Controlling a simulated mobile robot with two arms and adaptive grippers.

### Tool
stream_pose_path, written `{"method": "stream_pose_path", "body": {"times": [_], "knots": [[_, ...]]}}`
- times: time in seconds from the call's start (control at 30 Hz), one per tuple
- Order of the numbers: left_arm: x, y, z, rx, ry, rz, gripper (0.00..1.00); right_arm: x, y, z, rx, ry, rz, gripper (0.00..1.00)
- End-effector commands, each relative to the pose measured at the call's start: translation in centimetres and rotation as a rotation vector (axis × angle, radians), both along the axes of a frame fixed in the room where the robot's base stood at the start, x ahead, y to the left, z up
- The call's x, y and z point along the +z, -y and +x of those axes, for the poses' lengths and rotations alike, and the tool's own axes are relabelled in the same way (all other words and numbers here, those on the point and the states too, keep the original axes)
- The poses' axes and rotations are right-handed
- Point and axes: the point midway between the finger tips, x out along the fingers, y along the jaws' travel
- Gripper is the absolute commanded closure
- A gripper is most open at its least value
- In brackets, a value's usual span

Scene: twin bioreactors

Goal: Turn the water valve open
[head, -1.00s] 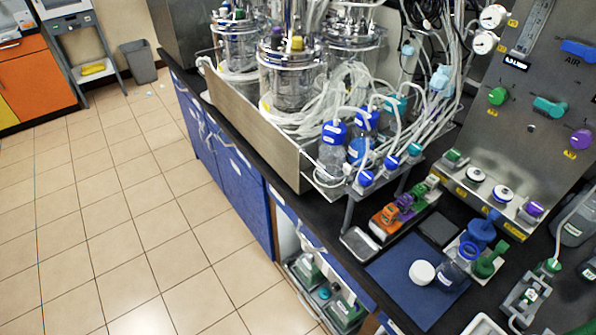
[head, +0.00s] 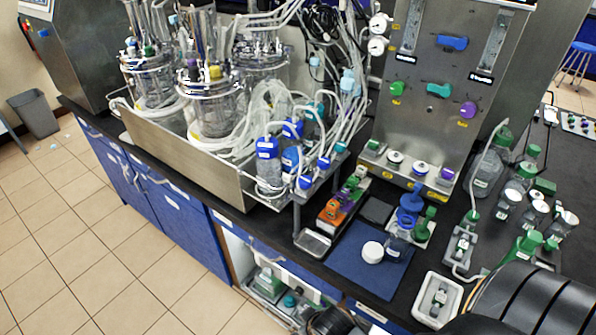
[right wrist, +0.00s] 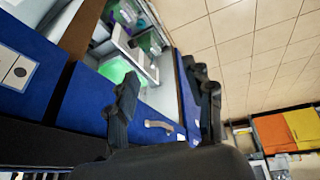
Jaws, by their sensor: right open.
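A steel control panel (head: 395,125) stands at the back right of the bench in the head view. It carries a green knob (head: 396,88), a teal valve handle (head: 439,90), a purple knob (head: 468,110) and a blue handle (head: 452,42). Their labels are too small for me to tell which one is the water valve. My right gripper (right wrist: 168,80) is open and empty in the right wrist view, beside blue cabinet fronts, low and well away from the panel. My left gripper is in neither view.
Glass bioreactors (head: 212,105) stand in a steel tray on the left. A blue mat (head: 345,268) with a white lid (head: 372,252) lies on the black bench. Bottles (head: 490,165) and a white tray (head: 425,312) are at the right. An open cabinet is below.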

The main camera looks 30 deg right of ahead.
Motion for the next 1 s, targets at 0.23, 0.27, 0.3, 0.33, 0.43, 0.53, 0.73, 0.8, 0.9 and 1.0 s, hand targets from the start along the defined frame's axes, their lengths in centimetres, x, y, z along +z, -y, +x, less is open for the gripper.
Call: {"method": "stream_pose_path", "body": {"times": [0.23,0.27,0.3,0.33,0.43,0.53,0.73,0.8,0.9,1.0], "knots": [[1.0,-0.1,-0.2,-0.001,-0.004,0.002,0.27,24.0,-1.0,16.1,0.05,0.721,-0.056,0.48],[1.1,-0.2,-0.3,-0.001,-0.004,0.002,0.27,27.0,-1.6,17.7,0.074,0.827,-0.057,0.48],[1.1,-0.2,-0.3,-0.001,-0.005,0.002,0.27,31.0,-2.6,19.5,0.114,0.969,-0.053,0.48],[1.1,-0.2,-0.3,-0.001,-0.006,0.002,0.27,33.8,-3.5,20.5,0.15,1.067,-0.051,0.48],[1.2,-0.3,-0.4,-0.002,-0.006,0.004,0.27,41.4,-6.9,22.3,0.301,1.348,-0.034,0.48],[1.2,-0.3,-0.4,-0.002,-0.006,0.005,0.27,47.2,-10.8,22.2,0.504,1.576,-0.016,0.48],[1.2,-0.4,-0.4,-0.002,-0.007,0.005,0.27,52.1,-18.1,19.4,1.041,1.826,-0.001,0.48],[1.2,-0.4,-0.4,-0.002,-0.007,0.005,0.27,51.8,-19.9,18.3,1.259,1.837,-0.008,0.48],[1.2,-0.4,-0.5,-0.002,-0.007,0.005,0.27,50.0,-21.3,17.2,1.575,1.771,-0.036,0.48],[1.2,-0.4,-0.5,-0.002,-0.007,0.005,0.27,47.2,-20.8,17.0,1.872,1.61,-0.087,0.48]]}}
